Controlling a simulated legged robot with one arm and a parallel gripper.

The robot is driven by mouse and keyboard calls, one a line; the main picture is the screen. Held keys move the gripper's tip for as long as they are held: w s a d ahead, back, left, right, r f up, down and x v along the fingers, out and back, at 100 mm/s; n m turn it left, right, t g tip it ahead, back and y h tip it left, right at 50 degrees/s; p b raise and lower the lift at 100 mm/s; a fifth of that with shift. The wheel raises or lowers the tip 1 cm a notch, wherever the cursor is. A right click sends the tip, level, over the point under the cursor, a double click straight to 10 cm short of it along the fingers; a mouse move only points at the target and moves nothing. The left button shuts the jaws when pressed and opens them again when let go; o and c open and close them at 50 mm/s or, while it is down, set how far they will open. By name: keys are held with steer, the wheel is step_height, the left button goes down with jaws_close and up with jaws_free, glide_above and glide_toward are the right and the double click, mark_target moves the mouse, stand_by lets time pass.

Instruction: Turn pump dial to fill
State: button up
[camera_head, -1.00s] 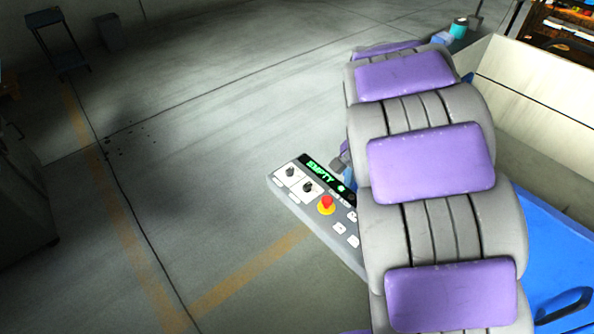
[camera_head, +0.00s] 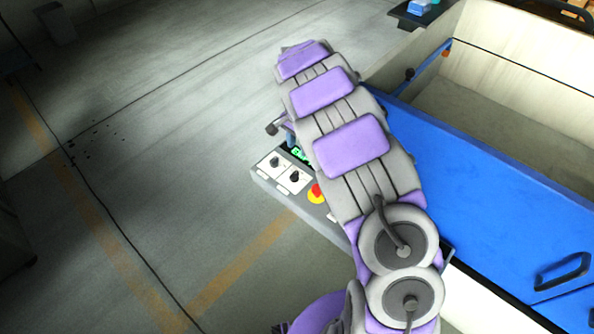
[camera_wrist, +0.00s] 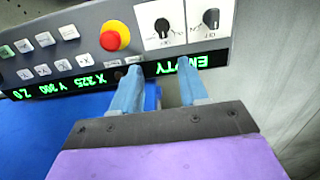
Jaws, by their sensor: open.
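The control panel (camera_wrist: 80,45) shows upside down in the wrist view and has two black dials on white plates. One dial (camera_wrist: 162,25) is left of the other dial (camera_wrist: 210,18); their labels are too small to read surely. A green display (camera_wrist: 180,66) reads EMPTY. My gripper (camera_wrist: 160,88) is open and empty, its two blue fingers in front of the display strip, apart from both dials. In the head view the panel (camera_head: 262,176) shows both dials, near dial (camera_head: 294,176) and far dial (camera_head: 275,160), but my arm hides much of the display.
A red emergency button on a yellow base (camera_wrist: 115,36) sits beside the dials, with several push buttons beyond. A blue machine cover (camera_head: 470,180) and a pale open tank (camera_head: 520,60) lie right of the panel. The floor to the left is open.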

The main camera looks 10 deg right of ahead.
steer(key=b, duration=0.1)
glide_above(294, 173)
steer(key=a, duration=0.1)
steer(key=f, duration=0.7)
steer(key=shift+s+f, duration=0.15)
steer(key=shift+s, duration=0.05)
steer(key=f, duration=0.2)
steer(key=d+f+b, duration=0.1)
steer(key=d+f, duration=0.1)
steer(key=f, duration=0.1)
steer(key=shift+f, duration=0.35)
steer(key=shift+w+f, duration=0.1)
steer(key=shift+f, duration=0.05)
steer(key=shift+a, duration=0.8)
steer(key=shift+c, duration=1.1)
steer(key=shift+d+f, duration=0.1)
steer(key=shift+d, duration=0.45)
steer(key=c, duration=0.4)
steer(key=shift+c, duration=0.9)
steer(key=shift+a, duration=0.2)
jaws_close()
